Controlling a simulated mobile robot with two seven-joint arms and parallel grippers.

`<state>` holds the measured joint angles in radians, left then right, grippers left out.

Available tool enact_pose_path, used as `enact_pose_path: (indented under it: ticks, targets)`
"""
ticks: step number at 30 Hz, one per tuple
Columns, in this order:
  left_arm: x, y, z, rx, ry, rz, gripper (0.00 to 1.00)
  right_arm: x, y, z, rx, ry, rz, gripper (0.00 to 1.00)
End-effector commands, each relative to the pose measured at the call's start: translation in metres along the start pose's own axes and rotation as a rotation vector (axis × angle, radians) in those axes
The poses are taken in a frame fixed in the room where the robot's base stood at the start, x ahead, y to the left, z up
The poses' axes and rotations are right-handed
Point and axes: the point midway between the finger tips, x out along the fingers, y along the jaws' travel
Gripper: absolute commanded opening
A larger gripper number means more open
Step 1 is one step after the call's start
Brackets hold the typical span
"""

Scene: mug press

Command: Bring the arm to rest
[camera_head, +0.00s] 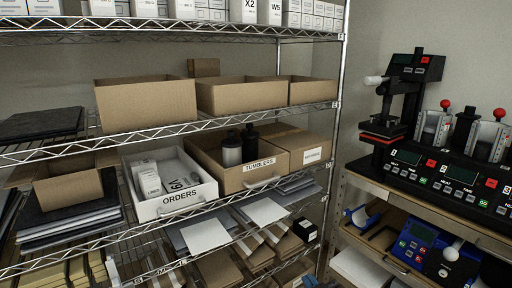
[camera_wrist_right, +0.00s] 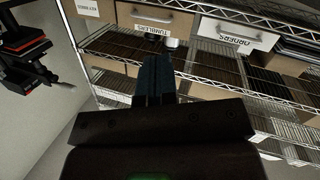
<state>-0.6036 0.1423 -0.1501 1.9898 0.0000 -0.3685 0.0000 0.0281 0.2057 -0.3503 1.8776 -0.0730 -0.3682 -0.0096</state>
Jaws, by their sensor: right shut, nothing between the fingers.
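My right gripper (camera_wrist_right: 155,75) shows in the right wrist view. Its two dark blue fingers are together with nothing between them. It is in free space in front of the wire shelving, which looks upside down in that view.
Wire shelving (camera_head: 150,128) holds a white ORDERS bin (camera_head: 207,190), a TUMBLERS box (camera_head: 215,167) with dark tumblers, and open cardboard boxes (camera_head: 145,105). At right, a bench (camera_head: 440,210) carries a black and red press (camera_head: 408,85) and mug presses (camera_head: 435,127).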

Motion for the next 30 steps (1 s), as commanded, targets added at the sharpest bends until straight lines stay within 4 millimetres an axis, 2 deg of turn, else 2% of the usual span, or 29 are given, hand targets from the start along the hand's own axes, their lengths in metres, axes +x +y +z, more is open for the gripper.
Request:
enact_pose_path:
  ticks: [1,5,9,15,18,21,24,30]
  targets:
    - [0.000,0.000,0.000,0.000,0.000,0.000,0.43,-0.018,0.006,0.019,0.049,-0.035,0.022,0.00]
    - [0.000,0.000,-0.001,0.000,0.001,0.000,0.43,-0.060,0.020,0.060,0.136,-0.114,0.078,0.00]
    - [0.000,0.000,-0.001,0.000,0.002,0.000,0.43,-0.112,0.030,0.105,0.202,-0.210,0.140,0.00]
    - [0.001,0.000,-0.002,0.001,0.004,0.001,0.43,-0.189,0.030,0.168,0.252,-0.368,0.211,0.00]
    - [0.001,0.000,-0.003,0.001,0.004,0.001,0.43,-0.218,0.022,0.189,0.269,-0.431,0.224,0.00]
    - [0.001,0.000,-0.003,0.001,0.005,0.001,0.43,-0.237,0.015,0.202,0.280,-0.471,0.226,0.00]
    - [0.001,0.000,-0.003,0.001,0.005,0.001,0.43,-0.246,0.012,0.207,0.284,-0.490,0.227,0.00]
    - [0.001,0.000,-0.003,0.001,0.005,0.001,0.43,-0.248,0.011,0.209,0.284,-0.495,0.226,0.00]
